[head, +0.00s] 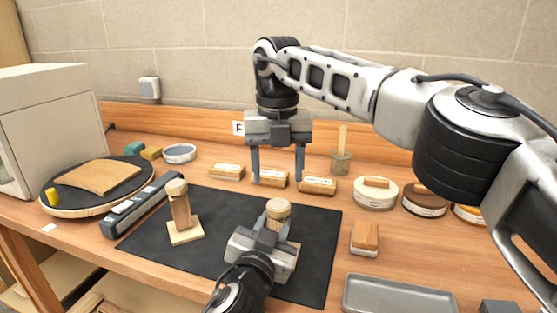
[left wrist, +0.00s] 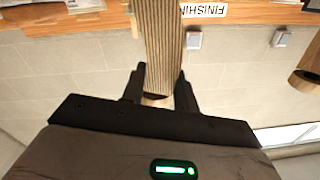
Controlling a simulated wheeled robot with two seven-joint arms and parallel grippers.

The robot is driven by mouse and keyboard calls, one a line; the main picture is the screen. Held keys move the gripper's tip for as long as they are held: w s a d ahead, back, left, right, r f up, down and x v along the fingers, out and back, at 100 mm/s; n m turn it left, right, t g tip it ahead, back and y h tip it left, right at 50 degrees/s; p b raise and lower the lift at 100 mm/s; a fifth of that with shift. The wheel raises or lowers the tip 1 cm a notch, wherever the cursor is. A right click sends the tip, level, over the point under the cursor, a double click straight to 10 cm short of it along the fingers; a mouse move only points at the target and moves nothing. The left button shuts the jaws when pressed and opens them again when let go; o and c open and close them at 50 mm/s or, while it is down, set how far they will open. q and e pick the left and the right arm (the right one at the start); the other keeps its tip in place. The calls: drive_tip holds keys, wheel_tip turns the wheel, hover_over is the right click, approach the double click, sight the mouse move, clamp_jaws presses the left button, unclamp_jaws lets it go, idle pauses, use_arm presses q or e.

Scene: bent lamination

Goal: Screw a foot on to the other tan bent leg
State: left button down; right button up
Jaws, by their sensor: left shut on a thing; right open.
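My left gripper (head: 274,228) is shut on a tan bent leg (head: 278,207) that stands on the dark mat. Its round top shows above the fingers, and the gripper hides much of its lower part. In the left wrist view the ribbed leg (left wrist: 160,45) lies between the fingers (left wrist: 160,88). Another bent leg (head: 181,212) stands upright to the left on a square base, with a round tan piece (head: 176,188) on top. My right gripper (head: 277,178) points down, open, its fingers either side of a labelled wooden block (head: 273,179); I cannot tell whether they touch it.
Labelled blocks (head: 227,171) (head: 317,186) flank the middle one. Round lidded tins (head: 375,197) stand at the right. A brush-like block (head: 365,239) and grey tray (head: 400,295) lie right of the mat (head: 325,235). A turntable (head: 60,205) is at the left.

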sight(279, 204)
use_arm(q)
drive_tip(key=shift+f, duration=0.1)
use_arm(e)
drive_tip(key=n, duration=0.5)
drive_tip(key=shift+r, duration=0.2)
drive_tip(key=n, duration=0.5)
drive_tip(key=shift+r, duration=0.2)
drive_tip(key=n, duration=0.7)
drive_tip(key=shift+r, duration=0.2)
drive_tip(key=n, duration=0.5)
drive_tip(key=shift+r, duration=0.2)
drive_tip(key=shift+f, duration=0.1)
drive_tip(key=shift+d+f, duration=0.1)
drive_tip(key=shift+f, duration=3.85)
